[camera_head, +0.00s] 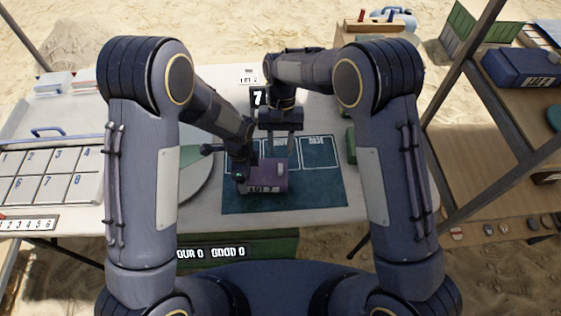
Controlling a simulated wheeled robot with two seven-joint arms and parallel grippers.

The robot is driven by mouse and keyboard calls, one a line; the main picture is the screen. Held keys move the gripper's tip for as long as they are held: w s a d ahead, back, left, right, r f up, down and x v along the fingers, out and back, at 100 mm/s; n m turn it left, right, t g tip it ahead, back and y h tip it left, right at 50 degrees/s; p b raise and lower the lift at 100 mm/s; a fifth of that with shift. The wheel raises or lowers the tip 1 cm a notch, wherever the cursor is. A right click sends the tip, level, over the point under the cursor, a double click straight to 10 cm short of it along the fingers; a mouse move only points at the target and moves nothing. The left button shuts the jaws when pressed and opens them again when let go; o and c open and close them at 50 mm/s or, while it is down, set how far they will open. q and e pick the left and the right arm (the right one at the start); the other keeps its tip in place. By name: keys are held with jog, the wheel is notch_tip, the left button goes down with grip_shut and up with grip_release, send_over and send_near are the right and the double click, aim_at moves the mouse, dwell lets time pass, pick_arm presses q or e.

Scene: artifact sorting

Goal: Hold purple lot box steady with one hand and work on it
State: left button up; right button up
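The purple lot box (272,181) sits on the dark teal mat (320,198), with a light label reading roughly "LOT 7" on its front. My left gripper (242,183) is at the box's left end and overlaps it in the picture. Its fingers are mostly hidden, so I cannot tell whether it grips the box. My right gripper (280,150) points down just behind the box, its two fingers apart with no object seen between them. Whether it touches the box cannot be told.
A round tray (190,185) with a green part lies left of the mat. A numbered grid board (60,172) is at the far left. A green object (351,145) stands at the mat's right edge. Wooden shelves (475,150) stand right.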

aim_at(281, 167)
jog(key=x, duration=0.6)
jog(key=shift+c, duration=0.4)
grip_shut()
